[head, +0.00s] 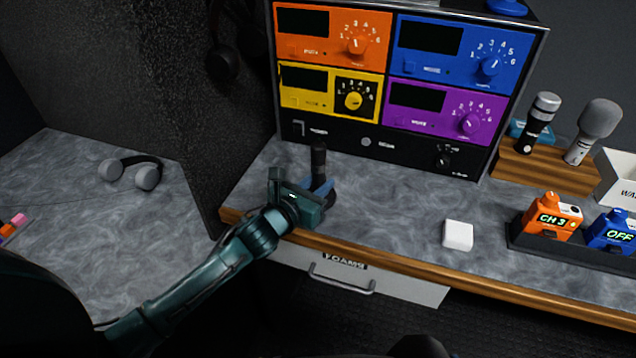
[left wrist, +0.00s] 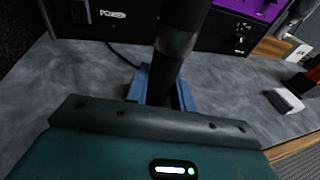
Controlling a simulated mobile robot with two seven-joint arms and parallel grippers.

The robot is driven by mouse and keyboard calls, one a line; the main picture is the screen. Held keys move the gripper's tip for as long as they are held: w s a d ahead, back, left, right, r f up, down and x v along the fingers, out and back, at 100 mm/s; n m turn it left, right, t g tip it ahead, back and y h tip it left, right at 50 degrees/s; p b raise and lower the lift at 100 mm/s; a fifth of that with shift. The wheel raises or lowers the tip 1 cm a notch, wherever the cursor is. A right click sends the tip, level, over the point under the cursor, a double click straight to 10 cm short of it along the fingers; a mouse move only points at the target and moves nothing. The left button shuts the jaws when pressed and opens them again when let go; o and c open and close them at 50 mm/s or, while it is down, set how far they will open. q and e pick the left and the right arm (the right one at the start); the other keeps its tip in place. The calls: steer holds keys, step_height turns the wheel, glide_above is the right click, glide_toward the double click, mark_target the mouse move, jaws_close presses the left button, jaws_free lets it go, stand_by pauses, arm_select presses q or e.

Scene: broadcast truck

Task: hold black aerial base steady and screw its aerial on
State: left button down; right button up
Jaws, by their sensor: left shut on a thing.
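The black aerial base (head: 319,160) stands upright on the grey counter in front of the rack. In the left wrist view it is a thick dark post (left wrist: 172,70) with a lighter grey band partway up; its top is cut off there. I cannot tell whether the upper section is a separate aerial. My left gripper (head: 318,188) comes in from the counter's front edge, its blue fingers shut around the post low down. In the left wrist view the gripper's (left wrist: 162,88) own body hides the post's foot. My right gripper is not in view.
A rack of coloured units (head: 385,150) stands close behind. To the right are a white block (head: 458,235), a dark tray with an orange pack (head: 551,217) and a blue pack (head: 611,231), and microphones on a wooden stand (head: 540,172). Headphones (head: 132,171) lie on the left counter.

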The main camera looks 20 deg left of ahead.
arm_select(q)
steer(key=shift+f+b, duration=0.4)
steer(key=shift+f, duration=0.05)
steer(key=c, duration=1.3)
jaws_free()
steer(key=shift+o, duration=1)
steer(key=shift+f, duration=0.15)
steer(key=v, duration=1.3)
steer(key=shift+b, duration=0.45)
steer(key=shift+a, duration=0.1)
